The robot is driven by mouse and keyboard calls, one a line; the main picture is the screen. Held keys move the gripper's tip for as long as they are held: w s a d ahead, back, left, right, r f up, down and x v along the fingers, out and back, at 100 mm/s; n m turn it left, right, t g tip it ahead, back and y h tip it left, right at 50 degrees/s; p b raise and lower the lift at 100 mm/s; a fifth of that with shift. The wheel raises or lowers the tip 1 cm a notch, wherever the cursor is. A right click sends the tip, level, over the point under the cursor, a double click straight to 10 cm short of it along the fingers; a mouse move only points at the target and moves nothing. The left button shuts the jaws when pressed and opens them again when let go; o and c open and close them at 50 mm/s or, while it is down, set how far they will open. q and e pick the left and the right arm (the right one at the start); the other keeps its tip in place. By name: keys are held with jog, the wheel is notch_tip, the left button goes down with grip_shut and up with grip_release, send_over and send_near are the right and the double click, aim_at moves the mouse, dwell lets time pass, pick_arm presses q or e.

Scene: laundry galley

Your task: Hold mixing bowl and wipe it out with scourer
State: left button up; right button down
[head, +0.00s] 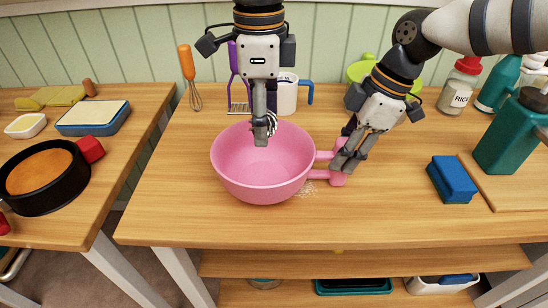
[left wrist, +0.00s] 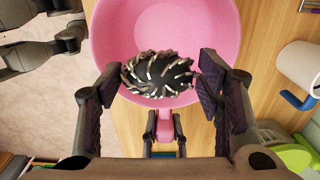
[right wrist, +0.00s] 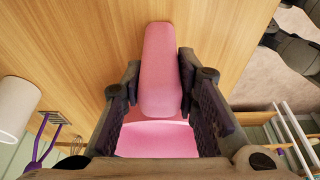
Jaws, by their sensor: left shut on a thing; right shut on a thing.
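The pink mixing bowl (head: 240,170) stands upright on the wooden worktop, its handle (head: 338,178) pointing right. My right gripper (head: 345,163) is shut on that handle, which lies between its fingers in the right wrist view (right wrist: 160,70). My left gripper (head: 264,135) points down over the bowl's far right part. It is shut on the scourer (left wrist: 158,76), a round black pad with silvery coils. Only a sliver of the scourer (head: 271,123) shows in the head view. I cannot tell whether the scourer touches the bowl's inner wall.
Behind the bowl are a white mug (head: 287,96), a purple-handled tool (head: 234,75) and an orange-handled whisk (head: 190,75). A blue sponge (head: 452,180) and a teal bottle (head: 508,135) stand at right. A black pan (head: 45,190) is on the left worktop.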

dwell(0.8)
jog(key=shift+c, duration=0.5)
grip_release()
jog(key=v, duration=0.7)
jog(key=shift+r, duration=0.2)
dwell(0.3)
jog(key=shift+d, duration=0.15)
jog(key=v, duration=1.2)
